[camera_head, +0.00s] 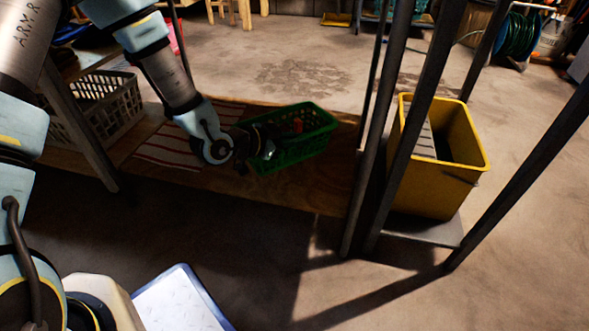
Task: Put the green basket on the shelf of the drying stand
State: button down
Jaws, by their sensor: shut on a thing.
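The green basket (300,152) is a slatted open basket with a small orange-red item inside. My gripper (268,143) reaches in from the left and is shut on the basket's near left side; the fingertips are dark and partly hidden against the basket. The basket is over the right part of a low wooden shelf (215,187) that spans between dark metal legs. I cannot tell whether its base touches the wood. A red-and-white striped cloth (172,148) lies on the shelf, left of the basket.
A pale slatted basket (105,108) stands at the shelf's left end. Dark legs (375,150) rise close right of the green basket. A yellow bin (438,175) stands beyond them on a small low platform (425,229). Bare wood shows around the green basket.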

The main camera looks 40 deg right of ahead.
notch_tip(320, 180, down, 8)
jog(key=b, duration=0.3)
jog(key=shift+f, duration=0.15)
jog(key=c, duration=1)
grip_release()
jog(key=shift+a, duration=0.15)
jog(key=p+v, duration=0.4)
jog(key=v, duration=0.8)
